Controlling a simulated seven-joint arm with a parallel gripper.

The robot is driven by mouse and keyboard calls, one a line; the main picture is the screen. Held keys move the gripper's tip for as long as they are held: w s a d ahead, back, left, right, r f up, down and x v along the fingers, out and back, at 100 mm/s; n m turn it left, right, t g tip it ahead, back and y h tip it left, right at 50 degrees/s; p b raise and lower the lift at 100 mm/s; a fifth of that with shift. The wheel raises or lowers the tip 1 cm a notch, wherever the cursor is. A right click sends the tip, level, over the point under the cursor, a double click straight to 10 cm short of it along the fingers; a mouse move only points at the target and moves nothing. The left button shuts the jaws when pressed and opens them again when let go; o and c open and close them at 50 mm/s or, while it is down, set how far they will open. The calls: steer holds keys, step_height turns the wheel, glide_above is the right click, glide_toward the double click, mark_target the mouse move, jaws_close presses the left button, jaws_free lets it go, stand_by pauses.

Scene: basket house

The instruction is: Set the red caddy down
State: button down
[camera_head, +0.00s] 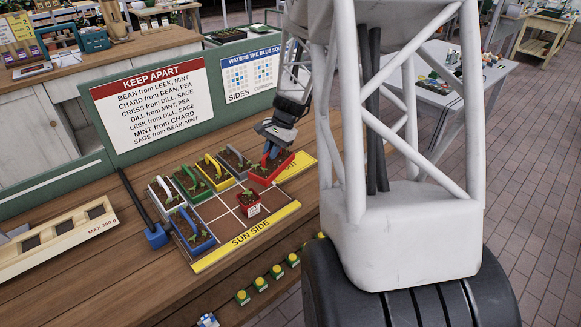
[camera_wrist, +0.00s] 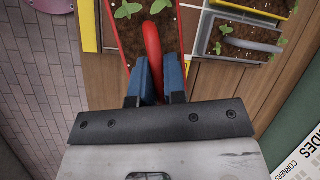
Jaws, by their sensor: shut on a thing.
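The red caddy (camera_head: 270,173) is a long box of soil with green seedlings and a red hoop handle. It is over the far right corner of the gridded board (camera_head: 218,206); I cannot tell whether it touches the board. My gripper (camera_head: 271,150) is above it, shut on its handle. In the wrist view my gripper's (camera_wrist: 155,82) blue fingers close around the red handle (camera_wrist: 152,45). The caddy's red wall (camera_wrist: 121,50) shows there too, and its near end is hidden by the fingers.
Grey (camera_head: 234,161), yellow (camera_head: 213,173), green (camera_head: 189,182), white (camera_head: 165,192) and blue (camera_head: 193,231) caddies stand along the board. A blue-ended tool (camera_head: 156,236) lies left. A KEEP APART sign (camera_head: 152,103) stands behind.

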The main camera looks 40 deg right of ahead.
steer(key=s+d+f+m, duration=0.1)
steer(key=s, duration=0.3)
steer(key=s+d+f+m+t, duration=0.1)
steer(key=s+d+m, duration=0.1)
steer(key=s, duration=0.2)
steer(key=shift+s+f+m, duration=0.3)
steer(key=shift+f, duration=0.05)
steer(key=shift+w+d, duration=0.1)
steer(key=shift+w, duration=0.05)
steer(key=w+d+f, duration=0.1)
steer(key=w+d, duration=0.7)
steer(key=w, duration=0.5)
steer(key=shift+d+f, duration=0.25)
steer(key=shift+d, duration=0.05)
steer(key=shift+f, duration=0.1)
steer(key=shift+f, duration=1.7)
steer(key=shift+f, duration=0.1)
steer(key=c, duration=1.2)
jaws_free()
steer(key=shift+o, duration=0.2)
